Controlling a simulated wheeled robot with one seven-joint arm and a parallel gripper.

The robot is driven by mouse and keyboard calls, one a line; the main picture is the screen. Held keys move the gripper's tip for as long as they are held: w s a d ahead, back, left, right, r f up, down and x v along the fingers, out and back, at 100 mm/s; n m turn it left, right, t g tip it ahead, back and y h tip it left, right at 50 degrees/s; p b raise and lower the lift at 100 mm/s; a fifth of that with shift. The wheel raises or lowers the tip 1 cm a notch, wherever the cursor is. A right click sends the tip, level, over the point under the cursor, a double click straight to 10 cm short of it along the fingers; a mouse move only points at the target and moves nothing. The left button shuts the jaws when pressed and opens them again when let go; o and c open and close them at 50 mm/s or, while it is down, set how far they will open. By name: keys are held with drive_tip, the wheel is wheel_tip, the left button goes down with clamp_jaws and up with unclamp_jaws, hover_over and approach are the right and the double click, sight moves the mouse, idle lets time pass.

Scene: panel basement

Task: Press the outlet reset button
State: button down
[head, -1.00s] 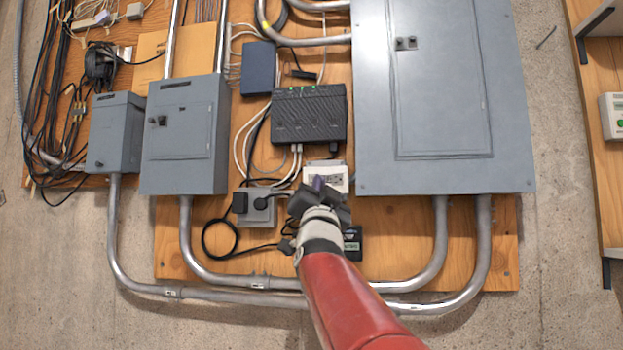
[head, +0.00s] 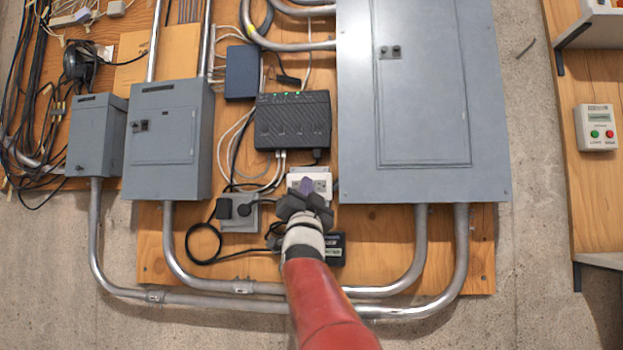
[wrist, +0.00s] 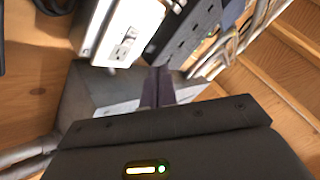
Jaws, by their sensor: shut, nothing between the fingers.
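A white outlet box (head: 322,184) is mounted on the plywood board just below the black router. In the wrist view the same white outlet (wrist: 125,42) shows at upper left, with dark socket slots on its face. I cannot make out the reset button clearly. My gripper (head: 306,187) is shut and empty, in front of the outlet in the head view and covering part of it. In the wrist view my purple fingertips (wrist: 158,82) are together, below and right of the outlet's face. I cannot tell whether they touch anything.
The black router (head: 292,122) with cables sits above the outlet. A grey outlet box (head: 240,224) with black plugs is to its left. A large grey panel (head: 425,100) is at right, and metal conduit (head: 250,302) runs below. A black device (head: 336,250) is partly behind my arm.

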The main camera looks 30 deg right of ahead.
drive_tip(key=shift+w+d+p, duration=0.4)
drive_tip(key=shift+w+d, duration=0.15)
drive_tip(key=shift+w, duration=0.25)
drive_tip(key=shift+w+d+p, duration=0.4)
drive_tip(key=shift+w+d, duration=0.1)
drive_tip(key=shift+w, duration=0.25)
drive_tip(key=shift+w, duration=0.1)
idle(0.8)
drive_tip(key=shift+w+d, duration=0.25)
drive_tip(key=shift+w+d+p, duration=0.2)
drive_tip(key=shift+w+p, duration=0.15)
idle(0.8)
drive_tip(key=shift+s, duration=0.1)
drive_tip(key=shift+s+a+b, duration=0.45)
drive_tip(key=shift+s+b, duration=0.15)
drive_tip(key=shift+b, duration=0.2)
